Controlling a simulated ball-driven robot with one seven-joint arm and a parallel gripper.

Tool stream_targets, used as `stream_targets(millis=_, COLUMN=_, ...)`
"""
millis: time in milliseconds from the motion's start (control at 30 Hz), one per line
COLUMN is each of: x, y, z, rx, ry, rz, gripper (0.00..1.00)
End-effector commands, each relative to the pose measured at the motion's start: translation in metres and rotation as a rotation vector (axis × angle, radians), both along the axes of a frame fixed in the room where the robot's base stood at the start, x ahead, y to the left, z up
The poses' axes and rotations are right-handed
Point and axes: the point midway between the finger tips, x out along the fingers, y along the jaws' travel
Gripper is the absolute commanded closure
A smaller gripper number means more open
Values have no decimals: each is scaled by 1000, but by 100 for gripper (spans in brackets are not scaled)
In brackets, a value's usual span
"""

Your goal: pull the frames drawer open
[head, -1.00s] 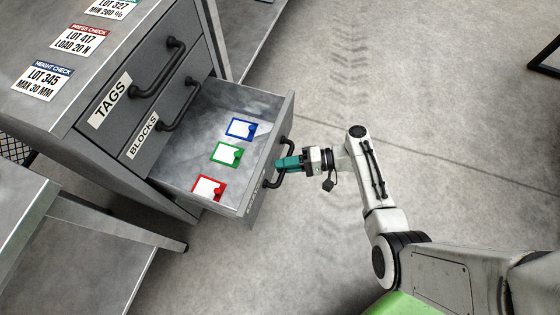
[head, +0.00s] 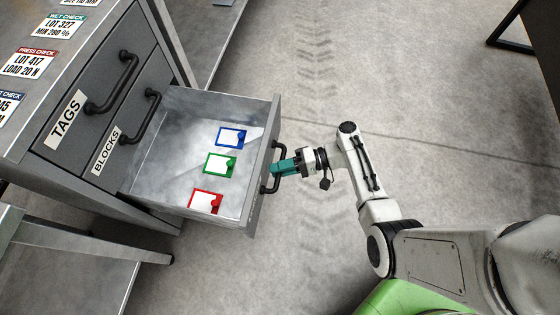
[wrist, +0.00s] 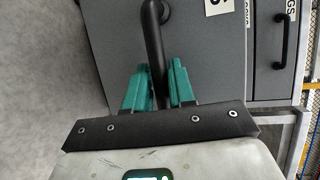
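The frames drawer (head: 272,125) is the lowest drawer of the grey cabinet and stands well out in the head view. A blue frame (head: 231,137), a green frame (head: 220,163) and a red frame (head: 205,201) lie inside it. Its black bar handle (head: 267,184) is on the front panel, whose label is barely visible from above. My gripper (head: 277,170) is at this handle, its teal fingers on the bar. In the wrist view, the handle (wrist: 154,35) runs between the two fingers of my gripper (wrist: 159,80), which appear closed on it.
The tags drawer (head: 95,75) and blocks drawer (head: 130,125) above are shut, each with a black handle. Lot cards lie on the cabinet top. A metal bench (head: 75,240) stands at lower left. The concrete floor (head: 320,90) right of the drawer is clear.

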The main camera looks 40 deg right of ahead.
Motion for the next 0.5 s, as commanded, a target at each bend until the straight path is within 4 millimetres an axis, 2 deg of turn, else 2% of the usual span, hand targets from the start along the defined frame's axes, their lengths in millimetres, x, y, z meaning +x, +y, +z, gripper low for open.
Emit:
stream_targets(millis=33, x=0, y=0, z=-1, rx=1, ry=1, rz=0, gripper=71)
stream_targets(millis=167, x=0, y=0, z=0, rx=1, ry=-1, rz=0, gripper=59)
stream_targets(millis=500, x=-2, y=-5, z=2, rx=1, ry=-2, rz=-1, gripper=58)
